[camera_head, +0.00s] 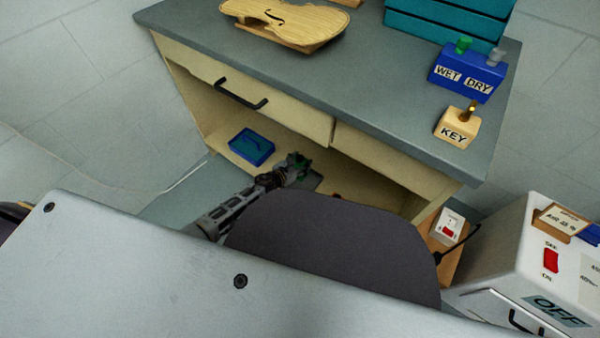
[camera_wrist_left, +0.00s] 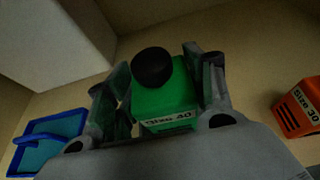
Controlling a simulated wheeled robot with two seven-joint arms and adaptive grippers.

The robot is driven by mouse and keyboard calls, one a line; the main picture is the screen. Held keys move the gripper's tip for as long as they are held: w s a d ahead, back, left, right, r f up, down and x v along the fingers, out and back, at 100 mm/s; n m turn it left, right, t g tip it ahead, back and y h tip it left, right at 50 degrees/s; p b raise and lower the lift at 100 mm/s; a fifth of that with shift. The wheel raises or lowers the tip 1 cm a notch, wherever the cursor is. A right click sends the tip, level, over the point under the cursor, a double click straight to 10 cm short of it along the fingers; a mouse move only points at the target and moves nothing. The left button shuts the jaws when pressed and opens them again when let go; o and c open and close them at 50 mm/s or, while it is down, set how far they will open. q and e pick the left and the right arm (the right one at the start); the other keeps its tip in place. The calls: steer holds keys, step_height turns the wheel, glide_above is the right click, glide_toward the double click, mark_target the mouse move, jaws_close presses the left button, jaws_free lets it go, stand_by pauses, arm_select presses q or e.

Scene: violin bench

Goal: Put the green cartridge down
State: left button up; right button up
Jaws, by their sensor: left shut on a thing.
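The green cartridge (camera_wrist_left: 165,95) has a black round knob and a label that reads like "Size 40". It is between the fingers of my left gripper (camera_wrist_left: 160,100), which is shut on it. In the head view my left gripper (camera_head: 298,168) reaches into the open lower space of the bench, with a bit of green at its fingertips. I cannot tell whether the cartridge touches the shelf. My right gripper is not in view.
An orange cartridge (camera_wrist_left: 300,108) labelled "Size 30" stands at the right in the wrist view. A blue tray (camera_head: 251,146) lies on the lower shelf (camera_head: 222,143), left of the gripper. The drawer (camera_head: 245,95) above is closed. A grey-white block (camera_wrist_left: 60,45) is at upper left in the wrist view.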

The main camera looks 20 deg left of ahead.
arm_select(q)
steer(key=shift+f+b, duration=0.55)
steer(key=shift+f, duration=0.45)
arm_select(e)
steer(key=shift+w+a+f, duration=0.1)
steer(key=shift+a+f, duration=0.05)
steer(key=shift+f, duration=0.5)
arm_select(q)
steer(key=shift+f, duration=0.1)
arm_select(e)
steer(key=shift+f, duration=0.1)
arm_select(q)
steer(key=shift+f+b, duration=0.75)
steer(key=shift+f, duration=0.05)
steer(key=shift+f+b, duration=0.7)
steer(key=shift+f, duration=0.25)
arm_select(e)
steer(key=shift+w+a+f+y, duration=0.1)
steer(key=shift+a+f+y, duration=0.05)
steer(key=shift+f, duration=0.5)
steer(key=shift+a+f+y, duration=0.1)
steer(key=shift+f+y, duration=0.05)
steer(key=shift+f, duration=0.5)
arm_select(q)
steer(key=shift+f, duration=0.1)
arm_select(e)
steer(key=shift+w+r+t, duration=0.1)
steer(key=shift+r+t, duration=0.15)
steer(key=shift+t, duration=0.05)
